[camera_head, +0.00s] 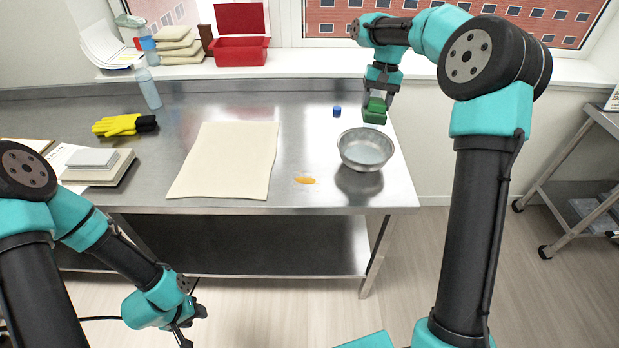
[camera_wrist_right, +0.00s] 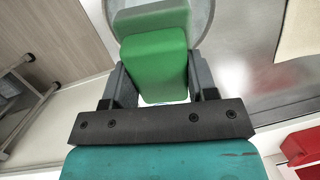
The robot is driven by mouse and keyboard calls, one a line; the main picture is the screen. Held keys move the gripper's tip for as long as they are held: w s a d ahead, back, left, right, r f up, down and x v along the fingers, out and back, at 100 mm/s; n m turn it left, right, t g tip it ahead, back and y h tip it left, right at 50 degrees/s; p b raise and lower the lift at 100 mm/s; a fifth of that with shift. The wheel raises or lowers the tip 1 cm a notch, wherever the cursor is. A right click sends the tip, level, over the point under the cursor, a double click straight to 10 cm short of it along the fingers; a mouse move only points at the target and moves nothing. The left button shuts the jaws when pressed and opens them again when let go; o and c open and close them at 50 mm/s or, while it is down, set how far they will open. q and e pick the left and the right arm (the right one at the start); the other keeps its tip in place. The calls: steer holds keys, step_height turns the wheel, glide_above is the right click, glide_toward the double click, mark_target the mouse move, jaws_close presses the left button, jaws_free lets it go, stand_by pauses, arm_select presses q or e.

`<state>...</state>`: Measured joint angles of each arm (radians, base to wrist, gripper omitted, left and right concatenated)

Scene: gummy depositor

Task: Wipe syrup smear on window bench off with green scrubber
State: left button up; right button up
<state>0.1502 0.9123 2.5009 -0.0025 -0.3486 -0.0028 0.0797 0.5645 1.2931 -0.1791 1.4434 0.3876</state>
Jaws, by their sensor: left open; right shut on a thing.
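The orange syrup smear (camera_head: 305,180) lies on the steel window bench (camera_head: 230,225), near its front edge and left of the metal bowl. My right gripper (camera_head: 376,100) is shut on the green scrubber (camera_head: 374,112) at the right back of the bench, behind the bowl. In the right wrist view the scrubber (camera_wrist_right: 155,65) sits between the two fingers. I cannot tell whether it touches the bench. My left gripper (camera_head: 190,325) is open and empty, low in front of the bench and below its top.
A metal bowl (camera_head: 366,149) of liquid stands right of the smear, with a blue cap (camera_head: 337,111) behind it. A cream cloth (camera_head: 228,160) lies to the left. Yellow gloves (camera_head: 122,125) and a bottle (camera_head: 148,88) are further left. A red bin (camera_head: 240,50) stands on the sill.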

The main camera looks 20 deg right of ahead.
steer(key=s+a+f+n+t+h, duration=0.1)
steer(key=a+n, duration=0.3)
steer(key=a, duration=0.9)
steer(key=s+a+f+n+t+h, duration=0.1)
steer(key=a+n, duration=0.4)
steer(key=a, duration=0.7)
step_height(320, 180, down, 2)
steer(key=shift+s+a+f, duration=0.15)
steer(key=shift+s+a, duration=0.2)
steer(key=shift+s, duration=0.4)
steer(key=shift+f, duration=0.1)
steer(key=shift+f, duration=2.4)
steer(key=shift+r, duration=0.1)
